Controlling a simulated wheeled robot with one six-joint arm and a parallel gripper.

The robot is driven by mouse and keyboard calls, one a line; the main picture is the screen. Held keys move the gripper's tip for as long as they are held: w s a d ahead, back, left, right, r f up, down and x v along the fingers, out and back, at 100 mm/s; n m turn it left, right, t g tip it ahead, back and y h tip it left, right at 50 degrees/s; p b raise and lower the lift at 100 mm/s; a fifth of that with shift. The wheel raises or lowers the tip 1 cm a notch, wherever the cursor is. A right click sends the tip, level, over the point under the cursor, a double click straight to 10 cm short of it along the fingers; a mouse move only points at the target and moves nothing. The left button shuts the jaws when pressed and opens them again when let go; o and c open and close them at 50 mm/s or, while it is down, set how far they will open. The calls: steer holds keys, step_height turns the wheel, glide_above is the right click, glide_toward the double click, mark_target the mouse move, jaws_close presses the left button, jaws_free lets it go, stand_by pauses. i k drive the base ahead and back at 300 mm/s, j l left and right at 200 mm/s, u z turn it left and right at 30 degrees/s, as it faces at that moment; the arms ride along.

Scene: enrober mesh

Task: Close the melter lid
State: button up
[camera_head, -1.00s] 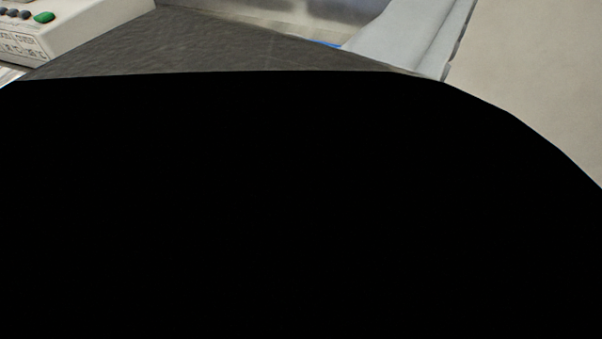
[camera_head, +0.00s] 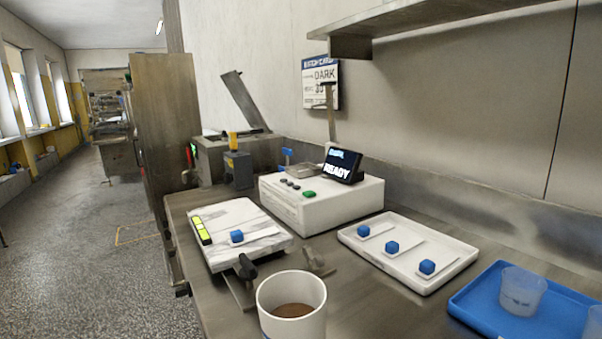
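A grey metal box (camera_head: 208,160), which looks like the melter, stands at the far end of the bench. Its flat dark lid (camera_head: 243,101) stands raised and tilted back to the left, clear of the box top. The inside of the box is not visible from here. My gripper is not in view.
A white control box (camera_head: 325,205) with a READY screen (camera_head: 342,164) stands before the melter. Nearby are a marble slab (camera_head: 225,215), a brown-filled cup (camera_head: 292,307), a white tray (camera_head: 455,262) and a blue tray (camera_head: 480,305). A shelf (camera_head: 430,18) overhangs the right. Floor at left is open.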

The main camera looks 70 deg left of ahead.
mark_target(232, 82)
steer(key=u, duration=2.45)
steer(key=j, duration=0.45)
steer(key=i+j, duration=0.1)
steer(key=j, duration=0.35)
steer(key=i+j, duration=1.2)
steer(key=j, duration=0.2)
steer(key=i+z, duration=0.05)
